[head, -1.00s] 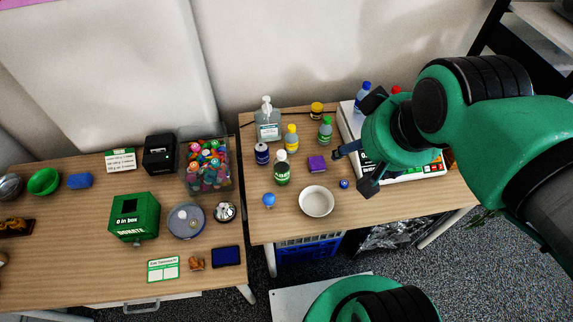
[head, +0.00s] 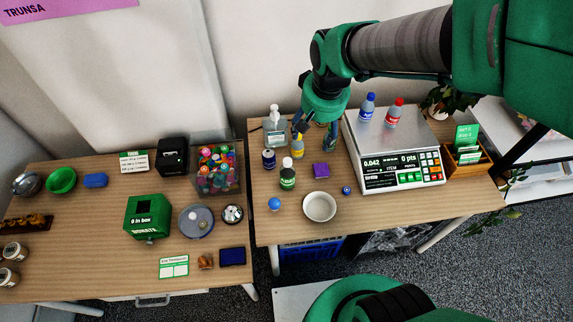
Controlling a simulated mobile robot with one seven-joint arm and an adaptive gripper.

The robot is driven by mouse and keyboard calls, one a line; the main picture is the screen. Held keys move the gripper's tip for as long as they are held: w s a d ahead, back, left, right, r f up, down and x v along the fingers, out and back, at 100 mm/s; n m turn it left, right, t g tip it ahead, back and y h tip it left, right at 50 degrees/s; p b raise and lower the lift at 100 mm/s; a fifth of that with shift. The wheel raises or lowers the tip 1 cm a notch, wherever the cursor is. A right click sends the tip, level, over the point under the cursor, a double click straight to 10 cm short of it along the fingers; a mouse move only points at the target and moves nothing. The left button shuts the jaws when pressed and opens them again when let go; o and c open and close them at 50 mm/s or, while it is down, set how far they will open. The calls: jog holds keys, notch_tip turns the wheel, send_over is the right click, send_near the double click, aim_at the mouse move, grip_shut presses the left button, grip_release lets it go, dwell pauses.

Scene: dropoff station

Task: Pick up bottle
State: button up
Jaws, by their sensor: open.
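Several bottles show in the head view. A green bottle (head: 330,142) stands on the right table, its top hidden behind my gripper. A yellow bottle (head: 297,142) stands just left of it, its top also partly covered. A dark green bottle with a white cap (head: 287,178) stands nearer the front. A blue bottle (head: 367,107) and a red-capped bottle (head: 393,113) stand upright on the scale. My gripper (head: 316,126) points down over the green and yellow bottles, open. Whether it touches either bottle, I cannot tell.
The scale (head: 400,179) stands right of the bottles. A pump dispenser (head: 274,125), dark can (head: 269,159), purple block (head: 321,171), white bowl (head: 319,207) and blue balls crowd the right table (head: 420,210). The left table (head: 90,275) holds boxes and bowls.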

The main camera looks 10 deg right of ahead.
jog(key=w+a+f+g+p, duration=0.1)
jog(key=w+a+f+p, duration=0.3)
jog(key=f, duration=0.5)
jog(key=g, duration=0.1)
send_over(288, 168)
jog(key=w, duration=0.1)
notch_tip(288, 168, down, 7)
jog(key=shift+f, duration=0.3)
jog(key=shift+w+f+b, duration=0.1)
jog(key=shift+f+b, duration=0.7)
jog(key=shift+f, duration=3.45)
jog(key=shift+f, duration=0.2)
jog(key=shift+w+f+b, duration=0.1)
jog(key=shift+f+b, duration=0.65)
jog(key=shift+f, duration=1.7)
